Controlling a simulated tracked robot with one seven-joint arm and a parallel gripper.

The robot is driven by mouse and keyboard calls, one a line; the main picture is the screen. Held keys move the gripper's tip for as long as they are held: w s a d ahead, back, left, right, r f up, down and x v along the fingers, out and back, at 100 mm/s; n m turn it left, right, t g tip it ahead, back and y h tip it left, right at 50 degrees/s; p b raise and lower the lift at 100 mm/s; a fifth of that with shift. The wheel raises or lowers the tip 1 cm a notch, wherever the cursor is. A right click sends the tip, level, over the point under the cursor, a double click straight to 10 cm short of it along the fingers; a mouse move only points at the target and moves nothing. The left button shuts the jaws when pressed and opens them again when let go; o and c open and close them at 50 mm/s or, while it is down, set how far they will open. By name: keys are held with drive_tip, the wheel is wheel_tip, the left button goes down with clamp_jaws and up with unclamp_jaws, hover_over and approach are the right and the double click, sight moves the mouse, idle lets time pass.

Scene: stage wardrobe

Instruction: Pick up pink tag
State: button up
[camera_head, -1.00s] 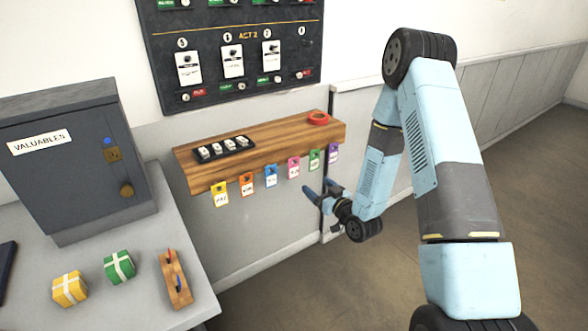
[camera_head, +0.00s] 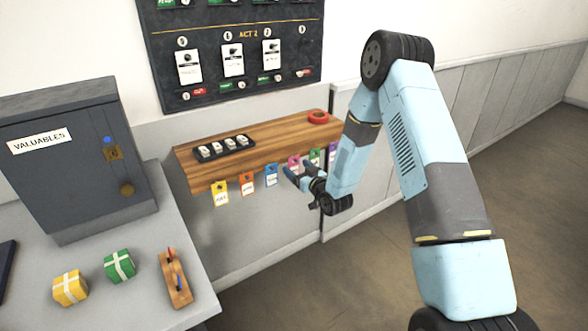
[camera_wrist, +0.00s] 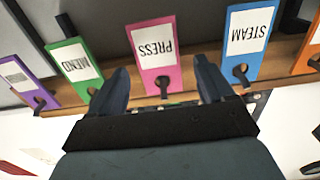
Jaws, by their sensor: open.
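The pink tag (camera_wrist: 153,52) hangs from the wooden shelf and reads "PRESS" upside down in the wrist view. In the head view the pink tag (camera_head: 293,161) is partly hidden behind my gripper. My gripper (camera_wrist: 163,80) is open, with one finger on each side of the pink tag in the picture. I cannot tell whether the fingers reach its depth. In the head view my gripper (camera_head: 290,175) is just below and in front of the tag. The wooden shelf (camera_head: 262,156) is fixed to the wall.
Beside the pink tag hang a green tag (camera_wrist: 72,65) reading "MEND" and a blue tag (camera_wrist: 247,42) reading "STEAM". A purple tag (camera_wrist: 25,80) and an orange tag (camera_wrist: 314,50) hang farther out. A grey valuables box (camera_head: 75,165) stands on the table at left.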

drive_tip(key=shift+w+a, duration=0.35)
drive_tip(key=shift+w, duration=0.3)
drive_tip(key=c, duration=1.1)
